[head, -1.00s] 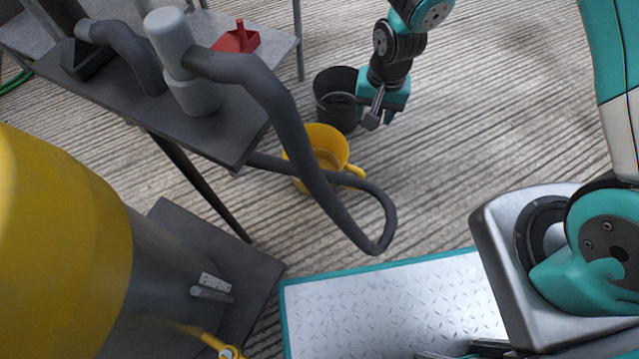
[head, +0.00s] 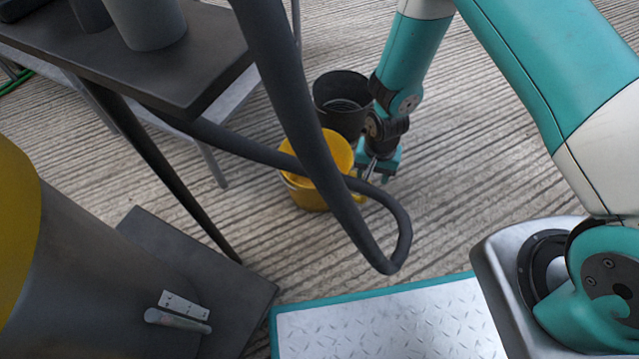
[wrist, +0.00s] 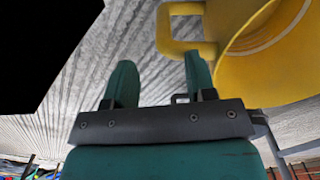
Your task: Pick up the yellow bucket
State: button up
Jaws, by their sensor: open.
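The yellow bucket (head: 308,192) stands on the ribbed floor in the head view, partly hidden behind a dark hose. In the wrist view the bucket (wrist: 262,80) fills the upper right, with its yellow handle (wrist: 168,32) sticking out to the left, just beyond the fingers. My gripper (head: 376,178) is low at the bucket's right side, by the handle. In the wrist view my gripper (wrist: 158,82) is open, its two green fingers apart with nothing seen between them. I cannot tell whether a finger touches the handle.
A black bucket (head: 343,100) stands just behind the yellow one. A thick dark hose (head: 300,110) loops down in front of the bucket from a dark table (head: 170,80) at the left. A metal tread plate (head: 390,318) lies in front.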

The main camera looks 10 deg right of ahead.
aim_at(369, 180)
jog(key=f+b, duration=0.1)
jog(key=f, duration=0.1)
jog(key=f+b, duration=0.1)
jog(key=b, duration=0.1)
jog(key=f+b, duration=0.1)
jog(key=f, duration=0.1)
jog(key=shift+a+f+b, duration=0.3)
jog(key=shift+r, duration=0.1)
grip_shut()
